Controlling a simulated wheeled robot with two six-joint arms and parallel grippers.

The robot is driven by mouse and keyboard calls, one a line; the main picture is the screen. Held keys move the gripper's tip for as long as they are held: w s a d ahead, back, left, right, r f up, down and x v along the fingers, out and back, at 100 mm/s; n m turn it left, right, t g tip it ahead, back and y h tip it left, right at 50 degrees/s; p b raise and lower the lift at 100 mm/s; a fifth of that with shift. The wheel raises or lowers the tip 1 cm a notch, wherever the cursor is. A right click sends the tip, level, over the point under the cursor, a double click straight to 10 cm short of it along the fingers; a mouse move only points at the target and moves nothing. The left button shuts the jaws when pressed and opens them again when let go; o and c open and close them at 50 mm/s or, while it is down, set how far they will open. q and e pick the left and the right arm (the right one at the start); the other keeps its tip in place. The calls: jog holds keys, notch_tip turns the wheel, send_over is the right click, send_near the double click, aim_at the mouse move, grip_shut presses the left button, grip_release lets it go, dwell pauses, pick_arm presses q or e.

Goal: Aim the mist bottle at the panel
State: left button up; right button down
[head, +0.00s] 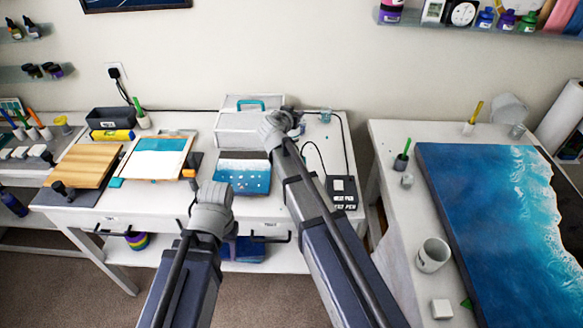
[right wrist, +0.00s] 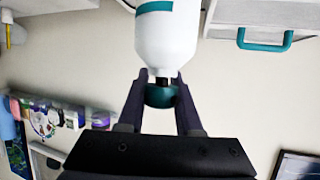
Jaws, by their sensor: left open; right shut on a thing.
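My right gripper (right wrist: 160,90) is shut on the mist bottle (right wrist: 168,35), a white bottle with a teal band and a teal top, gripped at the dark neck by the top. In the head view my right gripper (head: 292,120) is beside the light box, and its wrist mostly hides the bottle. A teal and white board (head: 160,146) lies further left. My left gripper (head: 208,190) is low in front of the panel, open, its fingers mostly hidden by its wrist.
A light box (head: 235,128) with a teal handle stands at the table's back. A black and white device (head: 341,192) with a cable is right of my right arm. A wooden board (head: 82,166) lies at left. A large blue resin piece (head: 470,220) covers the right table.

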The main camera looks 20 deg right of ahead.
aim_at(294, 137)
notch_tip(294, 137, down, 6)
jog(key=b, duration=0.6)
jog(key=shift+f, duration=0.15)
jog(key=shift+a+f+b, duration=0.1)
jog(key=shift+b, duration=0.2)
notch_tip(294, 137, down, 4)
jog(key=b, duration=0.3)
jog(key=shift+r, duration=0.25)
jog(key=shift+f+b, duration=0.2)
jog(key=shift+b, duration=0.2)
jog(key=c, duration=0.6)
grip_release()
jog(key=shift+r, duration=0.1)
